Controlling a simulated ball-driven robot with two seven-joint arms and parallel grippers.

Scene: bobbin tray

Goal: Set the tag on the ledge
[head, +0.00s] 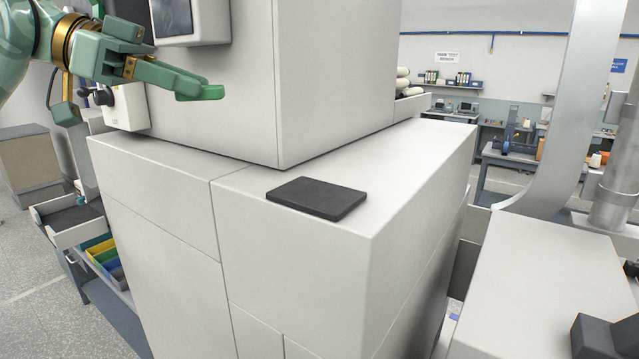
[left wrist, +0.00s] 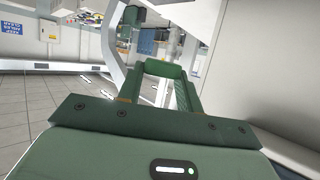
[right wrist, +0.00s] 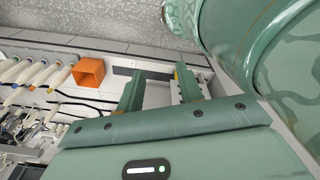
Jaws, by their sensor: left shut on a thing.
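My left gripper (head: 205,90) is at the upper left of the head view, in front of the tall light machine housing and above the ledge (head: 410,165). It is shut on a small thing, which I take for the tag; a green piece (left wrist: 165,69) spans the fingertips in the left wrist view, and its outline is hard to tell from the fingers. The ledge is the light flat top around the housing's foot. A flat dark pad (head: 316,197) lies on it near the front corner. My right gripper (right wrist: 160,88) shows only in the right wrist view, with its fingers apart and nothing visible between them.
The tall housing (head: 335,75) rises from the ledge behind the pad. A tray rack with coloured bins (head: 105,255) stands at lower left. A metal post (head: 560,110) stands at right. The ledge around the pad is bare. An orange box (right wrist: 89,71) shows beyond my right gripper.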

